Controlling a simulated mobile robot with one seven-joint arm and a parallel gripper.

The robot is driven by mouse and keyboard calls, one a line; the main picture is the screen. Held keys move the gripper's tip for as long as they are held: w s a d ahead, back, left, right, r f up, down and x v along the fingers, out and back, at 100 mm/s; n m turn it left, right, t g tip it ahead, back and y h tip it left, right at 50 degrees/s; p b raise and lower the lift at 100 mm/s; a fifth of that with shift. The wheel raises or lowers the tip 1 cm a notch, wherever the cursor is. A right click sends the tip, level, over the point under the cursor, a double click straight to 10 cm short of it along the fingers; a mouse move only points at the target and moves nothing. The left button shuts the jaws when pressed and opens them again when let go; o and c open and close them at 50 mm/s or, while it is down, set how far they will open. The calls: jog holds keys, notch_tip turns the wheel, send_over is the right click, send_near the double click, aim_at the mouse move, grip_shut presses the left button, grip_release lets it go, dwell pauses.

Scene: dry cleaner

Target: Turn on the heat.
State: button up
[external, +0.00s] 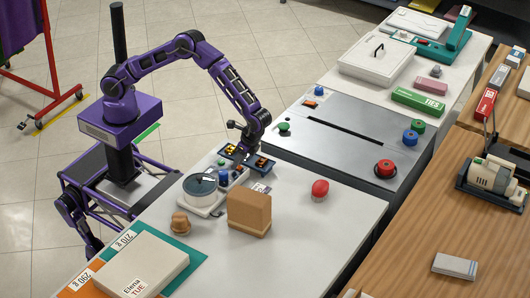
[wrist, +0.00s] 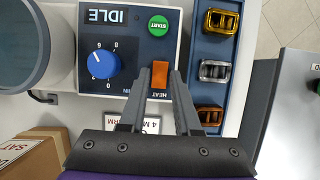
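The orange heat switch (wrist: 160,72) sits on a dark blue control panel (wrist: 128,50), with the word HEAT beside it. My gripper (wrist: 159,80) is over the panel, its fingers apart and the switch showing between their tips. I cannot tell whether the fingers touch it or whether the switch is on. A blue dial (wrist: 100,65), a green START button (wrist: 158,25) and a display reading IDLE (wrist: 103,16) share the panel. In the external view, my gripper (external: 240,160) is low over the small machine (external: 203,198) with a round lidded pot; the switch cannot be made out there.
A blue tray with several metal clips (wrist: 214,70) lies right of the panel. A cardboard box (external: 249,211), a brown knob-like object (external: 180,223) and a red oval object (external: 320,189) stand on the white table (external: 280,255). A grey press counter (external: 340,140) is behind.

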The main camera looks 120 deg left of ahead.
grip_shut()
jog(key=shift+s+t+b, duration=0.2)
jog(key=shift+t+b, duration=0.4)
jog(key=shift+t, duration=0.1)
jog(key=shift+s+t+b, duration=0.2)
jog(key=shift+t+b, duration=0.35)
jog(key=shift+t, duration=0.15)
jog(key=shift+o, duration=2.3)
grip_release()
jog(key=shift+r, duration=0.1)
notch_tip(320, 180, up, 17)
jog(key=w+p, duration=0.2)
jog(key=shift+w, duration=0.15)
jog(key=shift+r, duration=0.1)
